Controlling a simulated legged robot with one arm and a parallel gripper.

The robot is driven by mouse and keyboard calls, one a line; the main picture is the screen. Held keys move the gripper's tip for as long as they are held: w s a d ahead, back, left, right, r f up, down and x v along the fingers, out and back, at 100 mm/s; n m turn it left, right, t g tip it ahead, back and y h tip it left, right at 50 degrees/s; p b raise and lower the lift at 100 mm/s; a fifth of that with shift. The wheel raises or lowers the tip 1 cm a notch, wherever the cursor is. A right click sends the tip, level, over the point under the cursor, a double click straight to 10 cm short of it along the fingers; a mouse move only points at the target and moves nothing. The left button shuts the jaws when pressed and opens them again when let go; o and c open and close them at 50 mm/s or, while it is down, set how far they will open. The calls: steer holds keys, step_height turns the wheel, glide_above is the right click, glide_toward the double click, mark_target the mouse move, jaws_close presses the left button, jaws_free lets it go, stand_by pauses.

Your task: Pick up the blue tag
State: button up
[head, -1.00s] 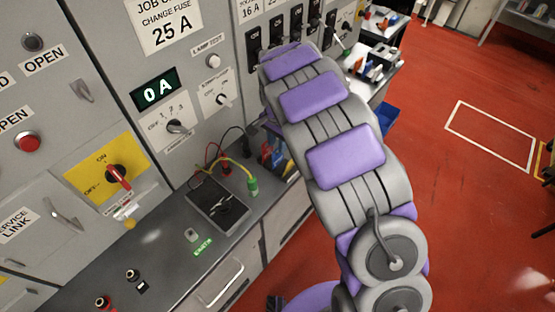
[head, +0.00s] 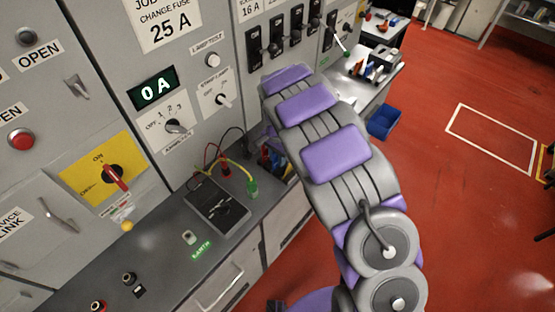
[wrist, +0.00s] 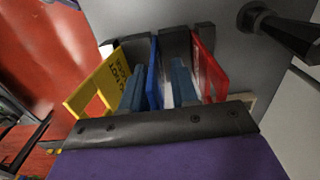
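In the wrist view the blue tag (wrist: 153,75) stands on edge between a yellow tag (wrist: 96,92) on the left and a red tag (wrist: 208,70) on the right. My gripper (wrist: 158,85) is open, with one blue-grey finger on each side of the blue tag. The left finger looks close to the tag; a pale gap shows before the right one. I cannot tell whether either finger touches it. In the head view, the tags show as small coloured pieces beside my arm, and my gripper is hidden behind the arm.
The grey bench (head: 160,250) carries a dark tray (head: 217,205) and a green plug (head: 252,188) with yellow and red leads. The switch panel (head: 215,130) rises close behind. A blue bin (head: 384,122) and open red floor lie to the right.

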jaws_close()
stand_by(0.3)
